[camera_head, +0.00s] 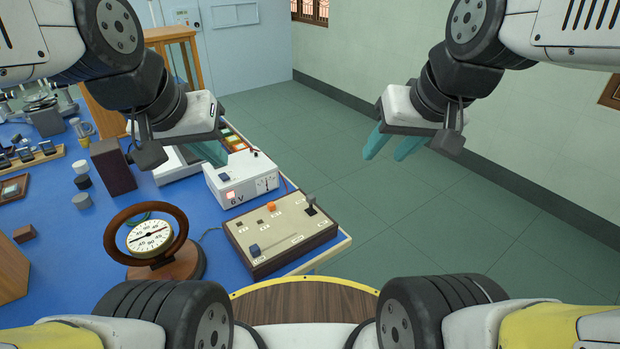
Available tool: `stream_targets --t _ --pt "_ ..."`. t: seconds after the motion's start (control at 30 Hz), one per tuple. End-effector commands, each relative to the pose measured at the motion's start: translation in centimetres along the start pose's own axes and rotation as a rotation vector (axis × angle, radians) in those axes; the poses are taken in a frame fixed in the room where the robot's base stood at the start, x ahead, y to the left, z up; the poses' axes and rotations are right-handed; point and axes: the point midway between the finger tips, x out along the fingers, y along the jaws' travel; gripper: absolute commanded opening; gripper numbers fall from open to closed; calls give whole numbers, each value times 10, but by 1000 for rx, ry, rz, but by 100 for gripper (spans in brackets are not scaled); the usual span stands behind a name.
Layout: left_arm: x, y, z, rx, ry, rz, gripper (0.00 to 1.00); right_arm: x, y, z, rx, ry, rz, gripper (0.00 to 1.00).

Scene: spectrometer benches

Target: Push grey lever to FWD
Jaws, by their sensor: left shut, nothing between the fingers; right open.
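A beige-topped control box (281,236) with dark wooden sides sits at the front right corner of the blue bench. A dark grey lever (311,204) stands up near its back right corner. The printed labels are too small to read. My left gripper (213,153) is shut and empty, above and behind the white power box, to the left of the lever. My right gripper (388,148) is open and empty, over the floor to the right of the lever.
A white power box (240,178) marked 6V stands behind the control box. A round dial (149,237) with a wooden ring stands to its left. A dark upright block (112,167) stands on the blue bench (65,257). Open floor lies to the right.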

Motion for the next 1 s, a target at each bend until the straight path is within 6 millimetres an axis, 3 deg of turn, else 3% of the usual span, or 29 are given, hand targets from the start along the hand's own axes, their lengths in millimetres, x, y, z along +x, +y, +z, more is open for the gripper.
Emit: stream_targets --t 0.27,0.5,0.7,0.8,1.0 --pt "0 0 0 0 0 0 0 59 -13 -48 -162 -196 35 42" --pt "0 0 0 0 0 0 0 141 -37 -78 -323 -368 38 42" --pt "0 0 0 0 0 0 0 213 -60 -82 -438 -489 23 42" --pt "0 0 0 0 0 0 0 239 -68 -80 -475 -527 15 42" --pt "0 0 0 0 0 0 0 261 -75 -76 -506 -557 7 42"
